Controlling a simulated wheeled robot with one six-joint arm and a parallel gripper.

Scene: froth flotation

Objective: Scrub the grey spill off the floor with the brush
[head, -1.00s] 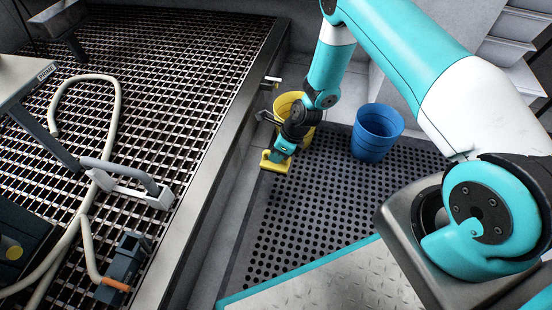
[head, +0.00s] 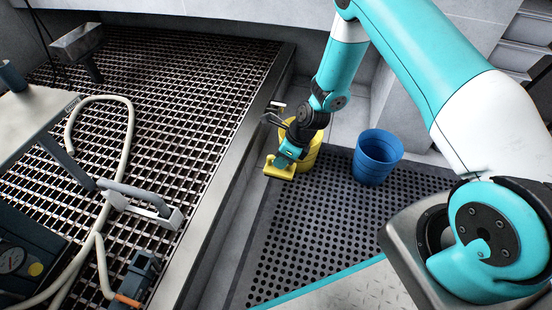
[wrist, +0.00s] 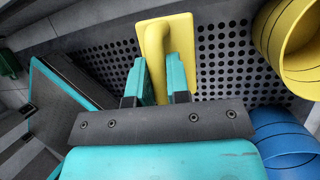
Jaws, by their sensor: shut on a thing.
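A yellow brush (head: 279,168) with a raised handle is held in my gripper (head: 290,153), low at the left edge of the dark perforated mat. In the wrist view the brush (wrist: 184,32) shows between the two fingers of my gripper (wrist: 158,82), which is shut on its handle. Its underside is hidden, and I cannot tell whether it touches the floor. I cannot make out the grey spill in either view.
A yellow bucket (head: 312,150) stands just right of the brush and a blue bucket (head: 377,158) further right, on the perforated mat (head: 315,215). A raised metal grating (head: 165,90) with a pale hose (head: 130,125) lies left, behind a solid edge.

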